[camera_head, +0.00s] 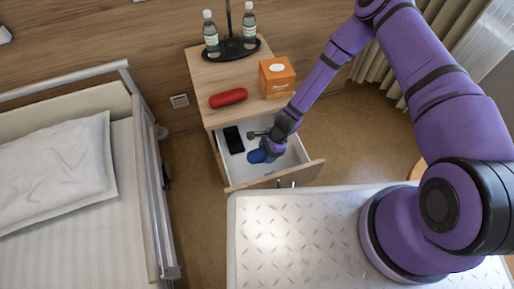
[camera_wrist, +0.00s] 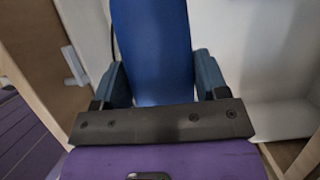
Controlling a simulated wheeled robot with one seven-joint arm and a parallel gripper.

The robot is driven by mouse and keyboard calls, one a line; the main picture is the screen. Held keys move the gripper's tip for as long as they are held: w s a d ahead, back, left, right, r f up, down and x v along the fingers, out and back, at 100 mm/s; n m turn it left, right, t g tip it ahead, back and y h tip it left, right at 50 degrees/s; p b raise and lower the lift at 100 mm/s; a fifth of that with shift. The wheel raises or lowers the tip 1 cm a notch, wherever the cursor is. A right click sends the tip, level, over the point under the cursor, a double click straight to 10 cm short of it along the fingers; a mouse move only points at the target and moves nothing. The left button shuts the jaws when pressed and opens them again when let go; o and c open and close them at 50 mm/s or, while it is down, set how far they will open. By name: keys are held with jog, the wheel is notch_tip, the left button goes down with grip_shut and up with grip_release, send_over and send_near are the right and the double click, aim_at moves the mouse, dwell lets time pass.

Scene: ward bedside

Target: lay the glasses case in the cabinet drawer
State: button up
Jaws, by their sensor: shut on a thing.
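A blue, long, smooth case (camera_head: 257,156) is inside the open cabinet drawer (camera_head: 304,174), low over the white drawer floor. My gripper (camera_head: 270,148) reaches down into the drawer and is shut on it. In the wrist view the blue case (camera_wrist: 152,40) stands out between the two fingers (camera_wrist: 162,78), its lower end hidden by the gripper. I cannot tell whether it touches the drawer floor. A red rounded case (camera_head: 228,98) lies on the cabinet top above the drawer.
A black flat object (camera_head: 234,139) lies in the drawer's left part. The cabinet top (camera_head: 205,75) also holds an orange box (camera_head: 277,77) and a dark tray with two bottles (camera_head: 211,35). A bed (camera_head: 80,190) stands at left.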

aim_at(263, 169)
jog(key=shift+s+f, duration=0.15)
jog(key=shift+f, duration=5.2)
jog(key=o, duration=0.9)
jog(key=shift+f, duration=0.1)
jog(key=shift+o, duration=0.2)
jog(key=v, duration=1.2)
